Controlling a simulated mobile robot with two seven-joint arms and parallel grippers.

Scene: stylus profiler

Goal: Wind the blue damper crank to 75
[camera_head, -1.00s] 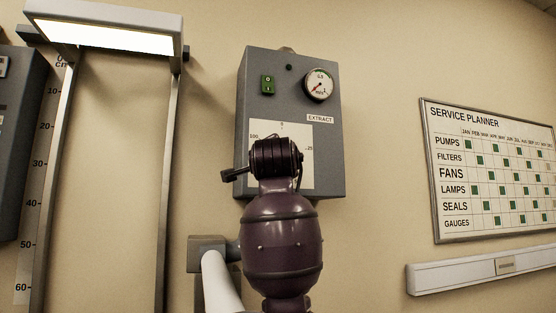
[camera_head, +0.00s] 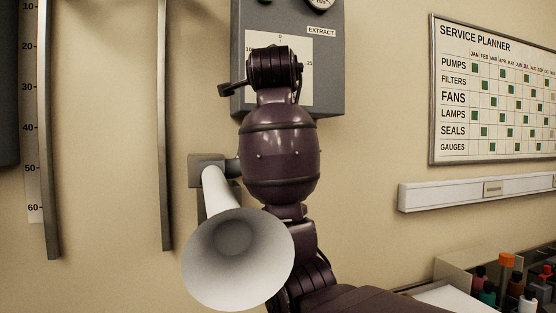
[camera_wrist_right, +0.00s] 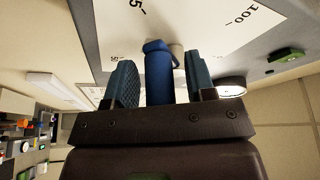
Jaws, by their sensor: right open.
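The blue crank handle (camera_wrist_right: 158,75) shows in the right wrist view, between the two fingers of my right gripper (camera_wrist_right: 160,85). The fingers stand apart on either side, with a gap visible. The white dial plate (camera_wrist_right: 215,25) lies behind, with "100" and a partly cut-off number ending in 5 readable. In the head view, the dial plate (camera_head: 306,88) sits on the grey extract panel (camera_head: 331,95), and my right wrist (camera_head: 275,70) covers its middle. The crank and fingertips are hidden there, so its setting cannot be read. My left gripper is not in view.
A white flared hood (camera_head: 238,265) on a grey wall bracket (camera_head: 205,168) stands close beside my right arm. A service planner board (camera_head: 490,90) and a ledge (camera_head: 470,191) are on the wall at right. Several bottles (camera_head: 530,300) stand at the lower right.

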